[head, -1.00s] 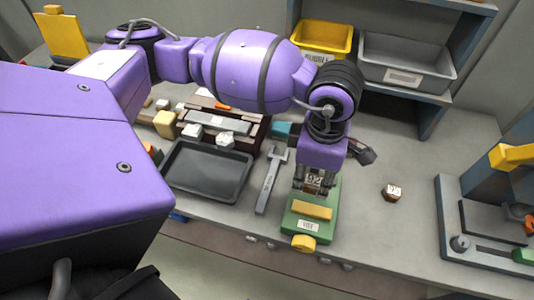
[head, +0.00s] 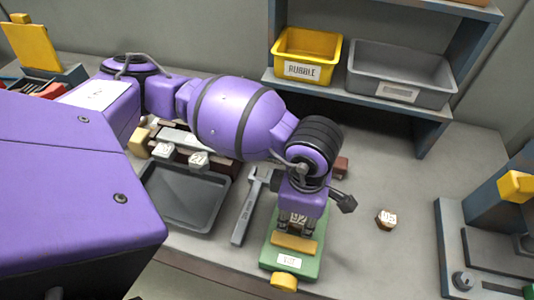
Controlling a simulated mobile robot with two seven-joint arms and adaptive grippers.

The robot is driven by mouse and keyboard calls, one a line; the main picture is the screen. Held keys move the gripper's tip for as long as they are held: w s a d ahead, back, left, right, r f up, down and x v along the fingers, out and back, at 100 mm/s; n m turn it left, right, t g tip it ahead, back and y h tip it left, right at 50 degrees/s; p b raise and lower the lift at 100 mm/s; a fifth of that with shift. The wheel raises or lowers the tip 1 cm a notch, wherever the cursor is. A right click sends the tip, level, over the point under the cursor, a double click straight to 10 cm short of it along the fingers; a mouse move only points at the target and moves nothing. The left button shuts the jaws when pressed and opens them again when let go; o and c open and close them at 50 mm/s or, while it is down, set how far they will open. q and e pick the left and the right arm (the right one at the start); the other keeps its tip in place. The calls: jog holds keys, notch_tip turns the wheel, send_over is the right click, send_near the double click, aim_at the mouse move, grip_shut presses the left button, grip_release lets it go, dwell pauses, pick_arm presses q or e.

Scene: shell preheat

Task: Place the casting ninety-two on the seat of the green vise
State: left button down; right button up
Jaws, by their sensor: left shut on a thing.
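The casting ninety-two (head: 298,219) is a small brownish block with a pale face marked 92. My left gripper (head: 297,228) points down and is shut on it. The green vise (head: 291,261) stands near the front edge of the bench, with a yellowish jaw bar, a white label and a yellow knob at the front. The casting is at the back part of the vise, behind the bar. The fingers and arm hide the seat, so I cannot tell whether the casting touches it. My right gripper is not in view.
A casting marked 105 (head: 386,219) lies on the bench to the right. A wrench (head: 245,212) and a dark tray (head: 184,195) lie left of the vise. A yellow bin (head: 307,52) and a grey bin (head: 402,72) sit on the shelf. A grey-blue machine (head: 480,240) stands at right.

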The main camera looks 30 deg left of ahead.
aim_at(298, 218)
pick_arm(q)
jog(key=shift+f, duration=0.25)
jog(key=c, duration=1.3)
grip_release()
jog(key=shift+w, duration=0.2)
jog(key=shift+o, duration=0.2)
notch_tip(298, 218, up, 13)
jog(key=shift+f+p, duration=0.15)
jog(key=shift+p, duration=0.2)
